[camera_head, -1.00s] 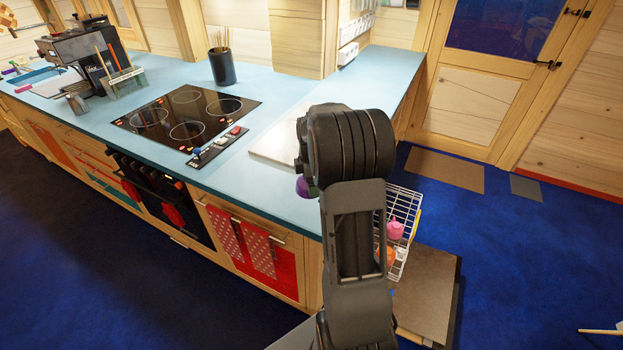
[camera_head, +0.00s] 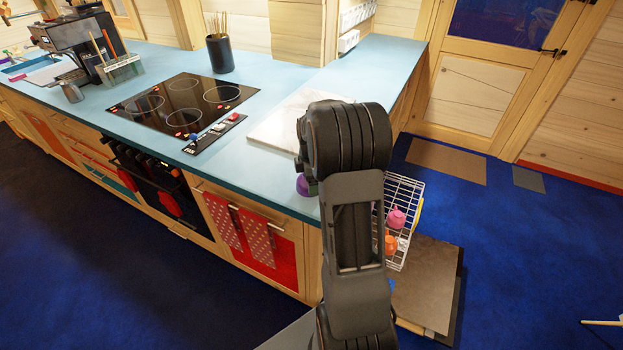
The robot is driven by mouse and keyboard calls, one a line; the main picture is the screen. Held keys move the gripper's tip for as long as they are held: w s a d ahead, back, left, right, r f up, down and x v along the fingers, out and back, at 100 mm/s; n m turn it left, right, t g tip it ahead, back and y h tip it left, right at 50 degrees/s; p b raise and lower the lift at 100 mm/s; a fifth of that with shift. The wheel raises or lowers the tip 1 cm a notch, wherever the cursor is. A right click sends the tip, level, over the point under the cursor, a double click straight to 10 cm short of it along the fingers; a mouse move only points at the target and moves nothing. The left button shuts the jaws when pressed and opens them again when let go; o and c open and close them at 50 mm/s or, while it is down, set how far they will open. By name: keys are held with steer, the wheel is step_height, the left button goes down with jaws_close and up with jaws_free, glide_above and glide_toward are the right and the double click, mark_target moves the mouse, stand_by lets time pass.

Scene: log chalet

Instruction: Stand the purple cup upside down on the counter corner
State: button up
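The purple cup (camera_head: 303,186) shows only as a small sliver at the left edge of my arm, near the front right corner of the blue counter (camera_head: 270,190). The rest of the cup is hidden behind my arm. I cannot tell whether it is upside down or touches the counter. My gripper is hidden behind my own black arm, so its fingers and their hold on the cup cannot be seen.
A pale board (camera_head: 282,125) lies on the counter beside the black cooktop (camera_head: 185,105). A white wire basket (camera_head: 404,190) with a pink cup (camera_head: 396,217) and an orange cup (camera_head: 390,244) is right of my arm. Blue floor is open at right.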

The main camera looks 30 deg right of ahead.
steer(key=o, duration=0.8)
steer(key=shift+c, duration=0.2)
steer(key=shift+r, duration=0.1)
step_height(320, 180, up, 14)
steer(key=shift+f, duration=0.2)
stand_by(0.3)
